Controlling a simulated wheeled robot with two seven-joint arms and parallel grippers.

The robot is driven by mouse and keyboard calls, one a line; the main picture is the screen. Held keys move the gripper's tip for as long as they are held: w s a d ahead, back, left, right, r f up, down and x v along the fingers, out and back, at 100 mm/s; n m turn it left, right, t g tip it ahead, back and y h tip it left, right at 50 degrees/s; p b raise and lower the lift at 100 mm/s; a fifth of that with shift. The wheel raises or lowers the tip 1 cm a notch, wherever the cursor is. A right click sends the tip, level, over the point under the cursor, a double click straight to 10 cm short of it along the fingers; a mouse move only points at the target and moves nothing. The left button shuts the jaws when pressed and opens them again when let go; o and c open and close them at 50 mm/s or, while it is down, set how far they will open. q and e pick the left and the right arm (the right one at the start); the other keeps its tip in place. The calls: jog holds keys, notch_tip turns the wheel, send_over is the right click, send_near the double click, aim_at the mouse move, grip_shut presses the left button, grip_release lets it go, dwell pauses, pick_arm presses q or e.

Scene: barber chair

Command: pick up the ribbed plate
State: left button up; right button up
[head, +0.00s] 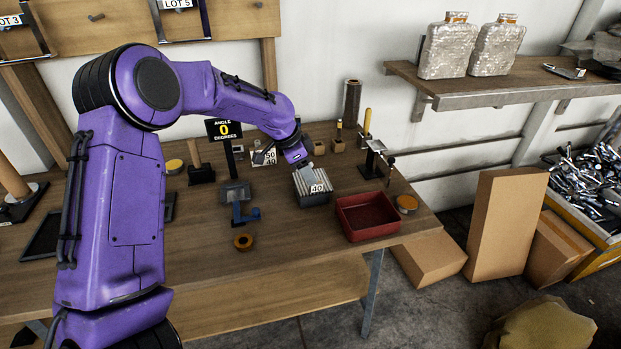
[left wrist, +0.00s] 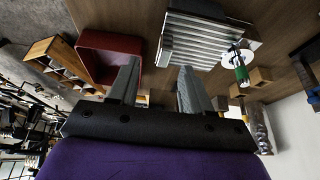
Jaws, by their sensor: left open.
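A silvery ribbed plate (head: 308,180) lies in or on a dark block at the middle of the workbench, with a white tag reading 40 (head: 318,188) at its front. In the left wrist view the ribbed plate (left wrist: 190,42) shows at the top centre, its parallel ribs facing the camera. My left gripper (left wrist: 157,72) is open, with nothing between its fingers, and the plate lies beyond the fingertips. In the head view my left arm reaches over the bench, ending just behind and above the plate. My right gripper is not in view.
A red tray (head: 367,215) stands right of the plate. Bare bench lies in front.

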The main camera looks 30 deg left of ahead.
pick_arm(q)
jog(key=x, duration=0.6)
jog(key=shift+w+a+p, duration=0.25)
jog(key=shift+w+p, duration=0.1)
jog(key=shift+w, duration=0.1)
jog(key=shift+s+r, duration=0.25)
jog(key=shift+s, duration=0.1)
jog(key=shift+c, duration=0.3)
jog(key=shift+w+f, duration=0.1)
grip_shut()
notch_tip(320, 180, up, 10)
jog(key=b, duration=0.1)
jog(key=shift+w, duration=0.15)
